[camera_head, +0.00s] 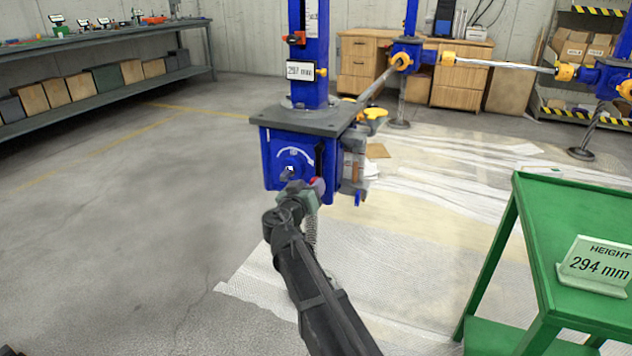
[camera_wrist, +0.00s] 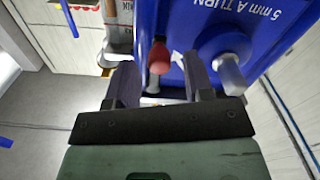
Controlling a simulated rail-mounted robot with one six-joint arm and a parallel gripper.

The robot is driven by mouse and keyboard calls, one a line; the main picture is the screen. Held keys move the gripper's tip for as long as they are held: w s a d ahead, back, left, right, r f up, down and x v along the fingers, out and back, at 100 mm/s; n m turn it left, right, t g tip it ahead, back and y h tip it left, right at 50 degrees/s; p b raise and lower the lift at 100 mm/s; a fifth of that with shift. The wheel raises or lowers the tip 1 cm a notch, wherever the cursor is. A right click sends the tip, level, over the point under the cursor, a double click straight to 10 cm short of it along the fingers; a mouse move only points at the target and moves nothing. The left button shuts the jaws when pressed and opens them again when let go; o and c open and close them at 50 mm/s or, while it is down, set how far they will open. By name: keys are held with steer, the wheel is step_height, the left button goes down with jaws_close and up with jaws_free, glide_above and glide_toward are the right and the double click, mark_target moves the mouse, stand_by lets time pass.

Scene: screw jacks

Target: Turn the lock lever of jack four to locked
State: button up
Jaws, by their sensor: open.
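The near blue jack (camera_head: 283,178) stands ahead of my arm, with a grey top plate and a display reading 297 mm. No jack number is readable on it. Its lock lever ends in a red knob (camera_wrist: 159,59), which also shows at the lower right of the jack's box in the head view (camera_head: 316,185). My gripper (camera_wrist: 160,66) is open, its two dark fingers on either side of the red knob, with gaps visible on both sides. In the head view my gripper (camera_head: 301,193) is at the box's lower front, largely hidden by my wrist.
A grey shaft end (camera_wrist: 230,75) sticks out of the blue face just right of my right finger. A green cart (camera_head: 575,215) with a sign reading HEIGHT 294 mm stands at the right. Other blue jacks (camera_head: 405,52) stand behind. The floor at left is clear.

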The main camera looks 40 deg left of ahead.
mark_target(316, 167)
steer(key=x, duration=0.4)
steer(key=shift+c, duration=0.2)
jaws_close()
